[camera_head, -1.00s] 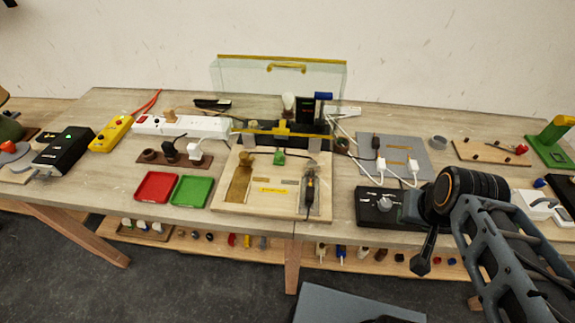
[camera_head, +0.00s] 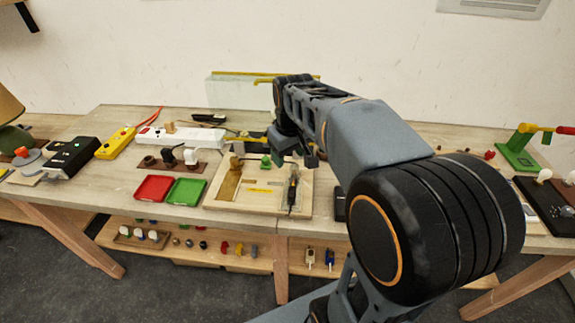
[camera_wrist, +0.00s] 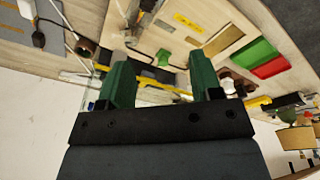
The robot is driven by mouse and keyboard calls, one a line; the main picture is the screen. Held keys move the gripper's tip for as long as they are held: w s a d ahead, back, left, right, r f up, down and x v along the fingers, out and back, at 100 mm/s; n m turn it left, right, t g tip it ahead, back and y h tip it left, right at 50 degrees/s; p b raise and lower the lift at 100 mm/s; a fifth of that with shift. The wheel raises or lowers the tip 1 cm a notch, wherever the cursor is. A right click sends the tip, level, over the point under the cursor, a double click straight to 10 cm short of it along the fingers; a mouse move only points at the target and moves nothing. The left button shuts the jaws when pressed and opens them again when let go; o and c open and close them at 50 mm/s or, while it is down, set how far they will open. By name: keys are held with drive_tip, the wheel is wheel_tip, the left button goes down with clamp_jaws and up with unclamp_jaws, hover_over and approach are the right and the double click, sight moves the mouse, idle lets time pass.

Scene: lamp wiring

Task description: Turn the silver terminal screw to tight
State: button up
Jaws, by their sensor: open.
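The wooden wiring board (camera_head: 250,203) lies in the middle of the bench, with a brass strip (camera_head: 229,185) on its left and a dark slim tool-like piece (camera_head: 293,188) on its right. A small green block (camera_head: 266,161) sits near its back edge. The silver terminal screw is too small to make out. In the wrist view my gripper (camera_wrist: 160,65) is open and empty, its green fingers apart. The board also shows there, turned around, with the brass strip (camera_wrist: 222,41) and the green block (camera_wrist: 163,57) beyond the fingertips. In the head view my arm hides part of the board's back right.
A red tray (camera_head: 154,188) and a green tray (camera_head: 186,191) stand left of the board. A white power strip (camera_head: 180,136) lies behind them. A clear panel with a yellow edge (camera_head: 235,73) rises at the back, and a yellow bar (camera_wrist: 150,83) crosses near my fingers.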

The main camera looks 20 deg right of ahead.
drive_tip(key=n+g, duration=0.2)
hover_over(295, 166)
wheel_tip(295, 166, down, 15)
drive_tip(key=shift+a+r+p, duration=0.1)
drive_tip(key=shift+p, duration=0.4)
drive_tip(key=c, duration=0.9)
